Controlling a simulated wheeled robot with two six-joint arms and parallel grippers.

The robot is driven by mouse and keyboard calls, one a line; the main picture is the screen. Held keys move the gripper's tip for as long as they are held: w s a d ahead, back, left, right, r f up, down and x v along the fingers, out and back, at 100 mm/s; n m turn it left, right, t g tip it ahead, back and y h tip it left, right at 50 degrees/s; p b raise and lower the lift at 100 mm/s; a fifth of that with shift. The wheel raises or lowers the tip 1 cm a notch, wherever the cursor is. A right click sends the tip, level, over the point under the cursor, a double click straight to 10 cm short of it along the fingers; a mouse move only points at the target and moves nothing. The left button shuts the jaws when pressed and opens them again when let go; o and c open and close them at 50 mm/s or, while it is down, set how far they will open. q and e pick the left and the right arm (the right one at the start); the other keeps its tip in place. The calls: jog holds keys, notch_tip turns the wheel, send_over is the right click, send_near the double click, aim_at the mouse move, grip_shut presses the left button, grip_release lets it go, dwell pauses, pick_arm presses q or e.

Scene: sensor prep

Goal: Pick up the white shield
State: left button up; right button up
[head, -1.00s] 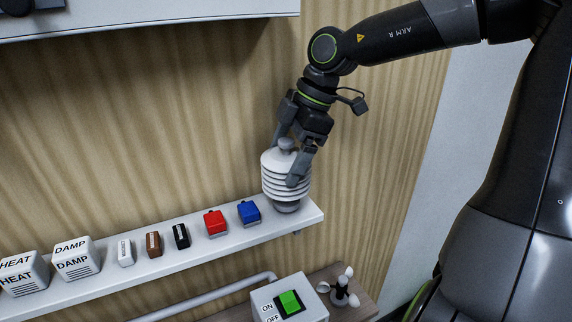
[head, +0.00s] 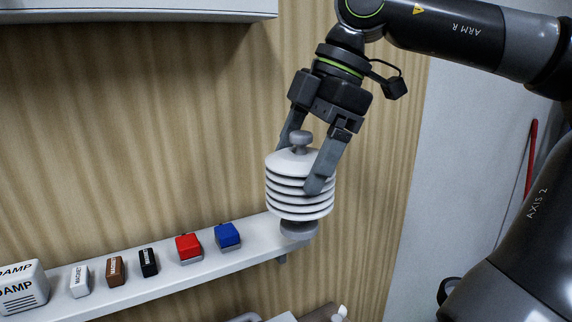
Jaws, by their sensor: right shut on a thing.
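The white shield (head: 290,187) is a stack of white ribbed discs with a grey knob on top and a grey foot below. It is upright at the right end of the white shelf (head: 200,268). My right gripper (head: 302,168) comes from above and is shut on the shield, one finger on each side of its upper part. The grey foot overlaps the shelf end in the picture, and I cannot tell whether it touches the shelf. My left gripper is out of view.
Left of the shield on the shelf stand a blue block (head: 227,235), a red block (head: 188,246), a black block (head: 148,262), a brown block (head: 115,271), a pale block (head: 80,281) and a white DAMP box (head: 22,288). A white cabinet (head: 140,12) hangs above.

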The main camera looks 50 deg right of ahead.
jog(key=s+a+b, duration=0.2)
jog(key=s+b, duration=0.2)
jog(key=s, duration=0.5)
jog(key=shift+a, duration=0.35)
jog(key=shift+d, duration=0.1)
